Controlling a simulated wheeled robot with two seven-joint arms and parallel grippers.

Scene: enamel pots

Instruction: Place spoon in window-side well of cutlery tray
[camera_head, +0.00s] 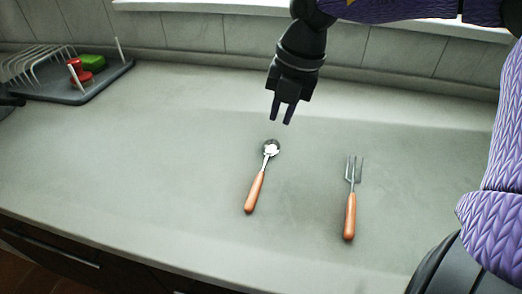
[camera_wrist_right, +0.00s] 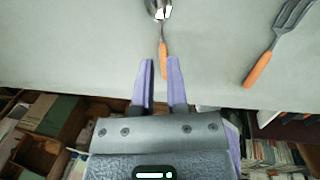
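The spoon (camera_head: 257,187), with a wooden handle and a metal bowl, lies on the grey counter. Its bowl points toward the back wall. My right gripper (camera_head: 282,115) is above the counter, beyond the spoon's bowl in the head view. Its two fingers are apart with nothing between them. In the right wrist view the spoon (camera_wrist_right: 163,48) lies ahead of the open fingers (camera_wrist_right: 161,62), its handle end nearest them and part of its bowl cut off by the top edge. No cutlery tray can be made out. My left gripper cannot be made out.
A fork (camera_head: 350,212) lies right of the spoon, also in the wrist view (camera_wrist_right: 262,65). A dark dish-rack tray (camera_head: 95,88) with wire rack (camera_head: 35,62), red items (camera_head: 80,74) and a green item (camera_head: 93,62) stands at far left. The counter between is clear. A tiled wall stands behind.

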